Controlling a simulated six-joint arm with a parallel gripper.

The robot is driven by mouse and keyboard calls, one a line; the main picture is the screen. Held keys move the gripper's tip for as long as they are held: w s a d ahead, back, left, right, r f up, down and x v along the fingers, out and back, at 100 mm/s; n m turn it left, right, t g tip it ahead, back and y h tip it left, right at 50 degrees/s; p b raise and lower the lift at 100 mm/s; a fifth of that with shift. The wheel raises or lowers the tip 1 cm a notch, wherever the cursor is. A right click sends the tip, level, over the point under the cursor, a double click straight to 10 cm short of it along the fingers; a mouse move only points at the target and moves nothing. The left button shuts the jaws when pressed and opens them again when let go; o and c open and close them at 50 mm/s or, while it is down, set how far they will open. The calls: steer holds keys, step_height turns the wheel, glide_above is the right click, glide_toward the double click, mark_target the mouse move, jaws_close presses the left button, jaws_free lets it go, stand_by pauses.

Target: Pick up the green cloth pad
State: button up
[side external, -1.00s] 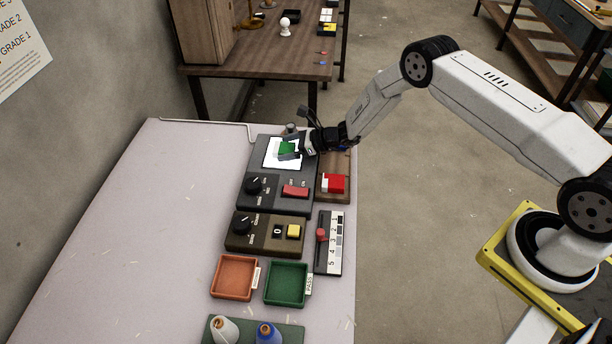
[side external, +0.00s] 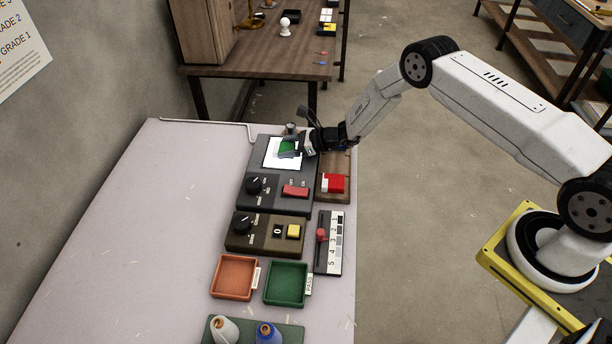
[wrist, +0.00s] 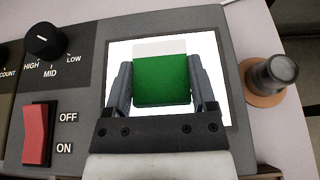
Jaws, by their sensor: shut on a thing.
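In the side view my gripper (side external: 291,148) is low over the panel. I cannot tell whether the pad is clear of the panel.
The lit panel (wrist: 218,105) sits in a dark box with a knob (wrist: 43,39) and a red switch (wrist: 35,134). A grey-capped round post (wrist: 273,72) stands close on the right. An orange tray (side external: 234,278) and a green tray (side external: 287,284) lie nearer on the table.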

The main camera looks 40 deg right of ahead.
steer(key=shift+r, duration=0.15)
steer(key=shift+r, duration=0.75)
steer(key=s+d+r, duration=0.1)
steer(key=s+r, duration=1)
steer(key=s, duration=0.3)
steer(key=shift+r, duration=0.15)
